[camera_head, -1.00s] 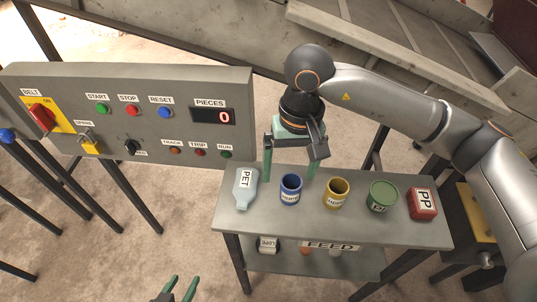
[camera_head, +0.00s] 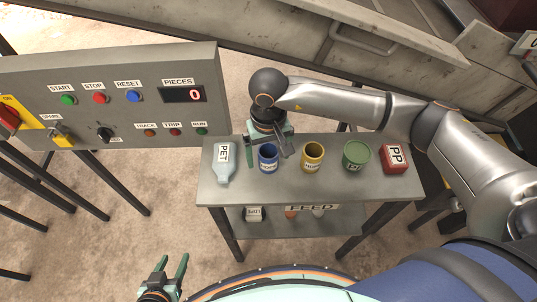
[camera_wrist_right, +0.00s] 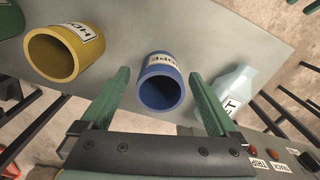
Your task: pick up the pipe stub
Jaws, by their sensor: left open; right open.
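Two hollow, open-ended cylinders stand on the feed table (camera_head: 400,190): a blue one (camera_head: 268,159) and a yellow one (camera_head: 312,157). My right gripper (camera_head: 268,152) is open above the blue cylinder. In the right wrist view the blue cylinder (camera_wrist_right: 160,88) lies between the open fingers (camera_wrist_right: 158,75), and nothing is gripped. The yellow cylinder (camera_wrist_right: 62,52) is outside the fingers, to the left. My left gripper (camera_head: 173,262) is open and empty, low in front of the table.
A pale blue PET bottle (camera_head: 224,166) is left of the blue cylinder. A green container (camera_head: 356,156) and a red PP block (camera_head: 395,158) are to the right. A control panel (camera_head: 110,100) stands at the left. Small items lie on the lower shelf (camera_head: 350,222).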

